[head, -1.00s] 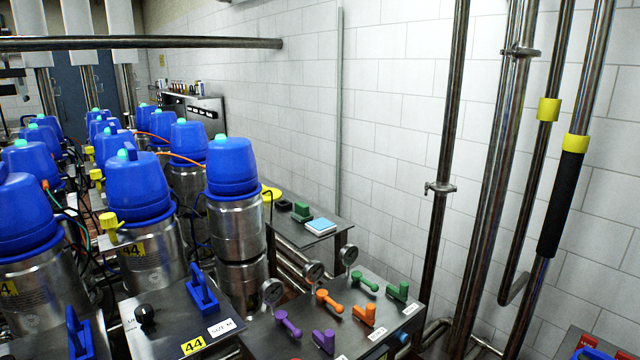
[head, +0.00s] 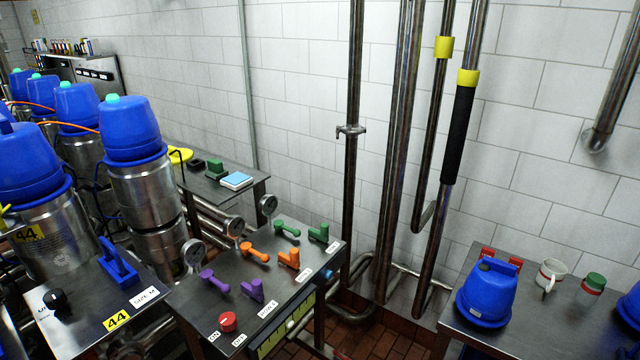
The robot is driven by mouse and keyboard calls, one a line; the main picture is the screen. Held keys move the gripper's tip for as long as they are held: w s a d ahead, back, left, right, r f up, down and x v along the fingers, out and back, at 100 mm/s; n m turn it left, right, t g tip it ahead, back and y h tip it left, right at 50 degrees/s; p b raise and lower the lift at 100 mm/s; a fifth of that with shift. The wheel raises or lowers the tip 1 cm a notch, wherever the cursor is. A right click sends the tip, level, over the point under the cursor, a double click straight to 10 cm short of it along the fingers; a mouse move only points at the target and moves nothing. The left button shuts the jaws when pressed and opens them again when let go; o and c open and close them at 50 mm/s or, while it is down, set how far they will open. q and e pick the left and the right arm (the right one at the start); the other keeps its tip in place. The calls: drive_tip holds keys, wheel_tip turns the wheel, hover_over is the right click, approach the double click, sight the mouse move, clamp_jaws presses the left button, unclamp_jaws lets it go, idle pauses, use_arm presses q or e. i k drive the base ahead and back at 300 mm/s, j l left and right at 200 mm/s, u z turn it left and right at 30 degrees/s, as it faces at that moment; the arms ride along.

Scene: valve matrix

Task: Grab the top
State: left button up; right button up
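A blue domed top (head: 486,293) with a dark patch near its crown stands on the metal table at the right. Part of a second blue object (head: 632,306) is cut off by the right edge. Similar blue tops sit on the steel valve bodies at the left, the nearest full one (head: 131,130) with a small turquoise cap. I cannot tell which top the task means. Neither of my grippers is in view.
A control panel (head: 211,264) with purple, orange and green levers stands at centre left. Vertical pipes (head: 396,150) rise before the wall. Tiled floor (head: 365,338) shows between panel and table.

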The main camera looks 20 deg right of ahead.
sight(486, 298)
drive_tip(key=z, duration=1.55)
